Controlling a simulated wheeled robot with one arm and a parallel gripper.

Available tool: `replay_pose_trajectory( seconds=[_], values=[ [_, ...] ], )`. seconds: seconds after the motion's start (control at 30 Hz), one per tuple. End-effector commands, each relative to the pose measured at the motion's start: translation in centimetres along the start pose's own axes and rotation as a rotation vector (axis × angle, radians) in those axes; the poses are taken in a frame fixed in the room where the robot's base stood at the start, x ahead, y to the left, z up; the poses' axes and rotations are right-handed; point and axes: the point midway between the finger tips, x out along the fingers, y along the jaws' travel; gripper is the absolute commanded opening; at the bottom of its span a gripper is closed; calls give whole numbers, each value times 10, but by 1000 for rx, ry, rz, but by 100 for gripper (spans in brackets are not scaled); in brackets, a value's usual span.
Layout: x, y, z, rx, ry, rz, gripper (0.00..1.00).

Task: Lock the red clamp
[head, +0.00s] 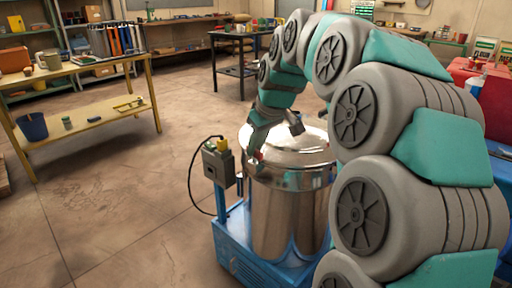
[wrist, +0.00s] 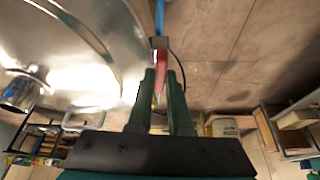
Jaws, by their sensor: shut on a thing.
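The hammer mill is a shiny metal drum (head: 285,215) with a domed lid (head: 305,148), standing on a blue base (head: 250,258). The red clamp (head: 260,157) shows as a small red spot at the lid's left rim, mostly hidden by my gripper. My gripper (head: 256,154) reaches down to that rim from above. In the wrist view, my two dark green fingers (wrist: 161,80) are shut on the clamp's red handle (wrist: 162,68), which runs up from between the fingertips. The curved metal lid (wrist: 95,60) lies to the left of it.
A grey control box (head: 219,163) with a yellow top and a black cable stands close left of the drum. A yellow workbench (head: 90,118) is at the left, and a dark table (head: 232,70) stands behind. The floor between them is clear.

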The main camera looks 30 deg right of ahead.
Motion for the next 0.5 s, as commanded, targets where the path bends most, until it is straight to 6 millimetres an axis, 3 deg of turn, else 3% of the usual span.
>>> replay_pose_trajectory(
  seconds=[0.5],
  values=[
    [1, -2, 1, 432, -2, 183, 0]
  ],
)
